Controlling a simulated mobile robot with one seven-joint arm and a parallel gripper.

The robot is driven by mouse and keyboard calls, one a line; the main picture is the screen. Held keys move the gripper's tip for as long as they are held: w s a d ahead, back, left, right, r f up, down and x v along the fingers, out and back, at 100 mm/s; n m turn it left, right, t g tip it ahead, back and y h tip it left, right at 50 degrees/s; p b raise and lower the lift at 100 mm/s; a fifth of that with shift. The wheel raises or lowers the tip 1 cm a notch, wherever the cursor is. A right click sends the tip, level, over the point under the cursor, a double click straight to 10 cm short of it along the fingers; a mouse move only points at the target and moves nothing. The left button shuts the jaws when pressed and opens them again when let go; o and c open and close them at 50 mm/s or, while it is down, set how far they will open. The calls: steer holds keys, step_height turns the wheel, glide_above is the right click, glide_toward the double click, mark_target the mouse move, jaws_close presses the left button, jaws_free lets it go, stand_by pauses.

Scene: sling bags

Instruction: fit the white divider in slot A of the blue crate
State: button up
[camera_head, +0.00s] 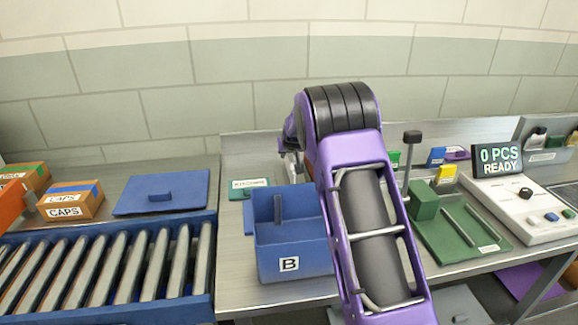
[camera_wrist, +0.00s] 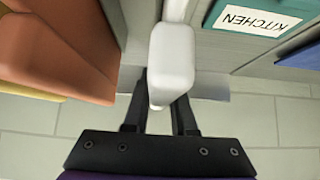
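The blue crate (camera_head: 290,264) stands on the bench in the head view, with a "B" label on its front and a short upright rib inside. My arm hides its right side, and I see no slot A label. In the wrist view, my gripper (camera_wrist: 160,112) has its two black fingers on either side of a white, rounded piece (camera_wrist: 172,58), which looks like the white divider's grip. A narrow white part runs on to the top edge. In the head view, my gripper is mostly hidden behind my arm, above the crate's far side.
A teal "KITCHEN" box (camera_wrist: 250,18) and an orange object (camera_wrist: 55,50) flank the gripper in the wrist view. In the head view, a roller conveyor (camera_head: 110,265) and a blue lid (camera_head: 162,193) lie left; a green tray (camera_head: 460,240) and a control panel (camera_head: 525,210) are right.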

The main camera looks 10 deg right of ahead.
jaws_close()
steer(key=shift+r, duration=0.1)
